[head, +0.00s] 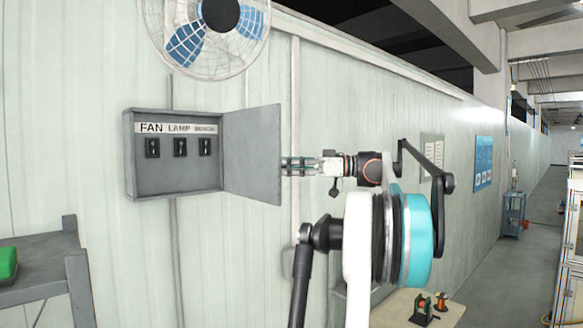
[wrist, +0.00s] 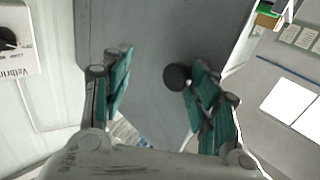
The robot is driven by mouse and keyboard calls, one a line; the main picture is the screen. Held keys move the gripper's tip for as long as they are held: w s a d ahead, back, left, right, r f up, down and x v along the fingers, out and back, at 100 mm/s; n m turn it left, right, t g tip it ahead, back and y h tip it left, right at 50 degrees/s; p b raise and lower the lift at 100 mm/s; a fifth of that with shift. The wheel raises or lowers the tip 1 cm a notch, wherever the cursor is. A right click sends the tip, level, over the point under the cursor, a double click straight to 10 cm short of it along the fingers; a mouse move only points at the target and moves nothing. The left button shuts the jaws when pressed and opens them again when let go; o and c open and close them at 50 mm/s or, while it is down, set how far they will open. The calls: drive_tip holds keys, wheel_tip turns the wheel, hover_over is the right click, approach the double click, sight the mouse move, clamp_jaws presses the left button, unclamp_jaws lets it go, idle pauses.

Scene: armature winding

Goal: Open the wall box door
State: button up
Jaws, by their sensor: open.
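The grey wall box (head: 132,160) is fixed to the pale panelled wall, with several black switches inside under a FAN and LAMP label strip. Its grey door (head: 250,155) stands swung out to the right, and the inside of the box shows. My gripper (head: 299,166) is at the door's right edge, its tips partly hidden by the door or right beside it. In the wrist view my gripper's teal fingers are spread, with the grey door panel (wrist: 140,30) beyond them. A dark round knob (wrist: 177,77) on the panel is close to the right finger; I cannot tell if they touch.
A wall fan (head: 205,35) hangs above the box. A grey metal stand (head: 40,270) with a green item (head: 8,264) is at the lower left. A table (head: 395,305) with small coil parts (head: 424,308) is below my arm. The aisle at the right is open.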

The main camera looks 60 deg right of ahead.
drive_tip(key=shift+d, duration=0.1)
drive_tip(key=v, duration=1.2)
drive_tip(key=shift+f, duration=0.1)
idle(0.3)
